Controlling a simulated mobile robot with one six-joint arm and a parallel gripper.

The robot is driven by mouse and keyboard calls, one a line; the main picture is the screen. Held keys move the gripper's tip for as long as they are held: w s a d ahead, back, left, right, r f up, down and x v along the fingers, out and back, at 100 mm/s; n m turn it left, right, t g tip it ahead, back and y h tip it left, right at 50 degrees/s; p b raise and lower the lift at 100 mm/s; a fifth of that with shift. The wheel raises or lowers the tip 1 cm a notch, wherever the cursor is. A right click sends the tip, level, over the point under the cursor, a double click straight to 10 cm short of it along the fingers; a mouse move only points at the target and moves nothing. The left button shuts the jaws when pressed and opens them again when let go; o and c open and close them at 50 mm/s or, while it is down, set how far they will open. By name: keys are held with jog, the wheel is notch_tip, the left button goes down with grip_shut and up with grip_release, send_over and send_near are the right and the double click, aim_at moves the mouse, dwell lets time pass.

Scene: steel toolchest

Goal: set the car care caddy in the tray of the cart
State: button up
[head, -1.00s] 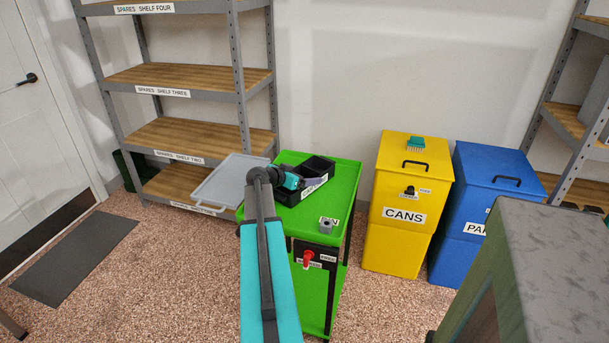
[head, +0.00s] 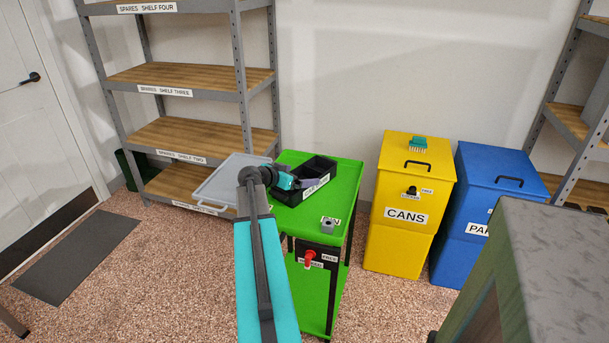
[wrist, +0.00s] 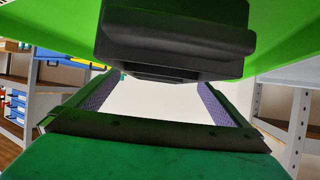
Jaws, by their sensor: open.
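The black open-topped box with a white label, which I take to be the caddy (head: 322,167), appears to rest on the green top of the cart (head: 345,196), toward the back. My gripper (head: 310,183) is at the near side of the box, and its fingers overlap it in the head view. In the wrist view, my gripper (wrist: 155,100) is open with its purple-lined fingers apart and nothing held between them. The dark box (wrist: 175,40) looms at the top of that view, against the green cart surface. Contact with the box cannot be judged.
A grey tray-like panel with a handle (head: 224,183) is left of the cart. A yellow cans bin (head: 410,190) and blue bin (head: 483,215) stand right; shelves (head: 190,135) stand behind left.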

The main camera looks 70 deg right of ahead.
jog(key=v, duration=0.8)
jog(key=shift+b, duration=0.35)
jog(key=shift+r, duration=0.15)
